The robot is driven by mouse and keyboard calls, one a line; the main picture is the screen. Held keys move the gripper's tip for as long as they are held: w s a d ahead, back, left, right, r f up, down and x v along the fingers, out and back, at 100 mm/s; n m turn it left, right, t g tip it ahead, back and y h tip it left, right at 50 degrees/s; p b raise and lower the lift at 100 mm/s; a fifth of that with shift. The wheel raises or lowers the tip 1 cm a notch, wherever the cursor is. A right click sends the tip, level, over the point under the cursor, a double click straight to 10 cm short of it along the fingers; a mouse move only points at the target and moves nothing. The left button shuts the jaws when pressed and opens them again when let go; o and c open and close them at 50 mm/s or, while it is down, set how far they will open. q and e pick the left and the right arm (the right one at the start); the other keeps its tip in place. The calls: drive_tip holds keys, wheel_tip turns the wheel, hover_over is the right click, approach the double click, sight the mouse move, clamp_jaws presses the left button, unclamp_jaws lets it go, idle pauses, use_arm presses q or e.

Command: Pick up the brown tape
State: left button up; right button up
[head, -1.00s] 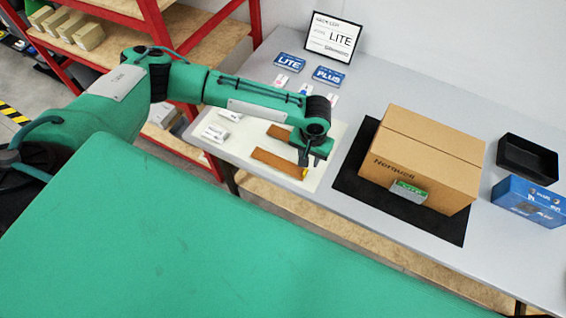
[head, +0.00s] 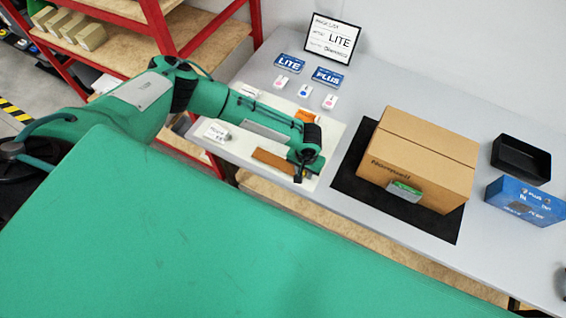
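Two flat brown tape strips lie on a white mat (head: 328,142) on the grey table. The front brown tape (head: 270,160) is mostly visible, with its right end behind my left gripper (head: 299,176). The rear brown tape (head: 306,116) is largely hidden by my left arm. My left gripper points down at the right end of the front strip. Its fingers are small and dark, and I cannot tell whether they are open or touch the strip. My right gripper does not show clearly anywhere.
A brown cardboard box (head: 420,155) stands on a black mat (head: 355,190) to the right. Beyond it are an open black tray (head: 520,160) and a blue box (head: 525,200). A white box (head: 216,132) is left of the tape. Small cards and a sign (head: 332,38) stand behind.

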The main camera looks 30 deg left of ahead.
use_arm(q)
clamp_jaws()
drive_tip(key=shift+r, duration=0.1)
